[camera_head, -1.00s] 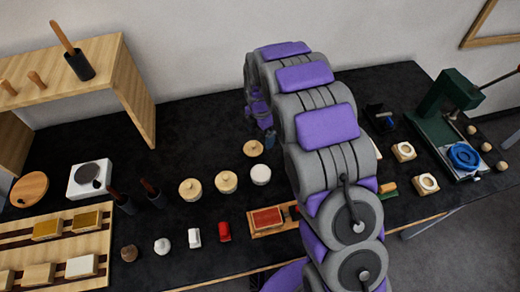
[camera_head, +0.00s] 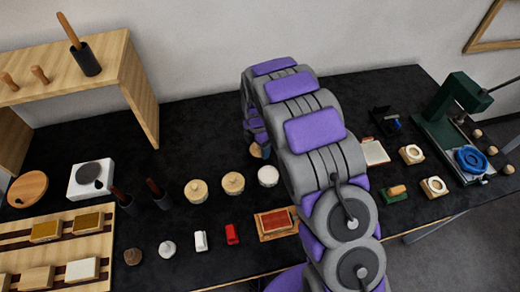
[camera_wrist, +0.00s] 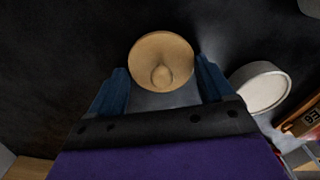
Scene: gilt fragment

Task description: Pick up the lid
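A round pale wooden lid with a small knob (camera_wrist: 162,52) lies in the wrist view, ahead of and between the two blue fingers of my gripper (camera_wrist: 161,68). The fingers are apart, one on each side of its near part, and I cannot tell whether they touch it. In the head view this lid (camera_head: 255,151) is mostly hidden behind my gripper (camera_head: 262,143). Two similar round wooden-topped pieces with knobs, one on the left (camera_head: 195,190) and one on the right (camera_head: 232,182), stand left of it. I cannot tell what lies under the lid.
A white round container (camera_head: 268,176) stands close to the lid and shows beside the right finger in the wrist view (camera_wrist: 262,88). A red-topped wooden block (camera_head: 275,221) and a small red piece (camera_head: 232,234) are nearer. Black table (camera_head: 180,115) is clear behind the lid.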

